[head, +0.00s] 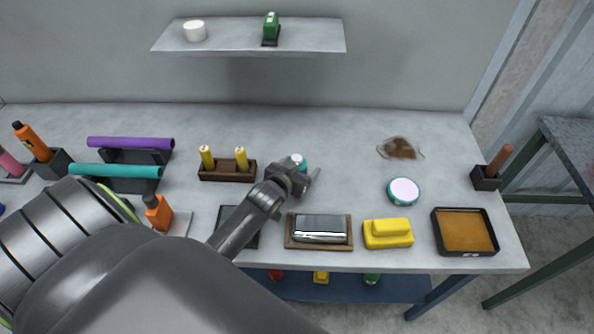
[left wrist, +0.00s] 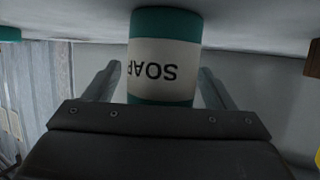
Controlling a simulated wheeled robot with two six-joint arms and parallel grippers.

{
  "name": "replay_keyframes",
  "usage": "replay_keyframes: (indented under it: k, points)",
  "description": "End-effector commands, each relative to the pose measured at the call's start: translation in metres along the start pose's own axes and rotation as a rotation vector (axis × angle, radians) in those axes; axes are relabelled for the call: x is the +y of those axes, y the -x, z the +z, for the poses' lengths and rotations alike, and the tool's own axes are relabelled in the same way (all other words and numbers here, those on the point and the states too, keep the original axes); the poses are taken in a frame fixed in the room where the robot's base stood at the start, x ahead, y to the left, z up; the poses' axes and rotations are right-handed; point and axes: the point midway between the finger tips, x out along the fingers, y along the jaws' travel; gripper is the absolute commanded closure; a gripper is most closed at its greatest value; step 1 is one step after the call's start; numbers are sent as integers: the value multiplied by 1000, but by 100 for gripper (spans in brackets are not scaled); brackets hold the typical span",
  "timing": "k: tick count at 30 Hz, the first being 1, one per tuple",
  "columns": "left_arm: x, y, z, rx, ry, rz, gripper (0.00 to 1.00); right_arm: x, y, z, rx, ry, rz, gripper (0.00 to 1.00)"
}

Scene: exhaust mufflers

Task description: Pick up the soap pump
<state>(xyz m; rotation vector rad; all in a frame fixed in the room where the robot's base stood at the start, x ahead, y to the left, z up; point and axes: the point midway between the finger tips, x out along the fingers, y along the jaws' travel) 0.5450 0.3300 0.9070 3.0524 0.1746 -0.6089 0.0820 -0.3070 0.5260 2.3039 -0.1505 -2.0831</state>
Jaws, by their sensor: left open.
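The soap pump (left wrist: 162,62) is a teal bottle with a white label reading SOAP, upside down in the left wrist view. It stands between the two fingers of my left gripper (left wrist: 160,85), which are open with a gap on each side. In the head view the soap pump (head: 299,161) shows as a white and teal top just behind my left gripper (head: 312,178). Most of its body is hidden there by the gripper. My right gripper is not in view.
A wooden holder with yellow items (head: 228,171) stands left of the gripper. In front are a framed metal block (head: 320,229) and a yellow block (head: 388,234). A round teal tin (head: 403,191) and an orange tray (head: 465,231) lie right. A shelf (head: 320,36) hangs above.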

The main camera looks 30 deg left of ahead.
Motion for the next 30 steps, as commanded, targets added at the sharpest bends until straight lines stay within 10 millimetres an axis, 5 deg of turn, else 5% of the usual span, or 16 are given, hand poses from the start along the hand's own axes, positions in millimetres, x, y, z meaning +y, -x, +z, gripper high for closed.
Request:
replay_keyframes:
  k: [9,21,30]
  points:
    - [0,-3,0,0,-1,0,23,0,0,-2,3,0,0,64]
    - [0,-3,0,0,-1,0,74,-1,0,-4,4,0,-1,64]
    - [0,-2,-5,4,-1,0,74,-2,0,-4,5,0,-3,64]
